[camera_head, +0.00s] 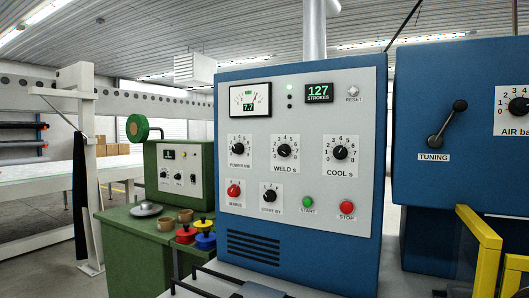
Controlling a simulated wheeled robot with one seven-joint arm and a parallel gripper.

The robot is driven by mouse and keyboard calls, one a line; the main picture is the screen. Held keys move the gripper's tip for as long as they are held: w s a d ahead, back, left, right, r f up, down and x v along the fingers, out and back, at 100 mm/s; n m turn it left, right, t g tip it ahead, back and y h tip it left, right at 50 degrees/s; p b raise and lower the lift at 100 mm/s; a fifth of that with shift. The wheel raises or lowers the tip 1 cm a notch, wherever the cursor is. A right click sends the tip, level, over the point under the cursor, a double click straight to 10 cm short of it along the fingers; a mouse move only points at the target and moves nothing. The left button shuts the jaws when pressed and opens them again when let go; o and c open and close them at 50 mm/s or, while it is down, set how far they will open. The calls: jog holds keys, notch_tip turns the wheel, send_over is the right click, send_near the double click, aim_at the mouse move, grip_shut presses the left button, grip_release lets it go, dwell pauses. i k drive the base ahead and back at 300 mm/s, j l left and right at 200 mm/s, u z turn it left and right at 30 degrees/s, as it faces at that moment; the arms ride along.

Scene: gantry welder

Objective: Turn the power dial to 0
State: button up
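The power dial (239,149) is a black knob on a white scale plate labelled POWER kW. It sits at the upper left of the knobs on the light front panel of the blue cabinet (340,262). Its pointer is too small to read surely. My gripper is not in view, and nothing touches the dial.
Beside the power dial are the WELD dial (284,150) and COOL dial (340,153). Below are a red knob (234,190), a black selector (269,196), a green START button (307,202) and a red STOP button (347,207). Yellow bars (489,240) stand at right.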

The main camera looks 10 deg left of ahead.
aim_at(239, 148)
jog(key=k+j, duration=0.1)
jog(key=j, duration=0.3)
jog(key=k+j+z, duration=0.15)
jog(key=j, duration=0.25)
jog(key=k+j, duration=0.15)
jog(key=j, duration=0.25)
jog(key=k+j+z, duration=0.15)
jog(key=j, duration=0.25)
jog(key=j+z, duration=0.2)
jog(key=j, duration=0.6)
jog(key=j+z, duration=0.15)
jog(key=j, duration=0.65)
jog(key=k+j+z, duration=0.2)
jog(key=j, duration=0.6)
jog(key=i, duration=0.1)
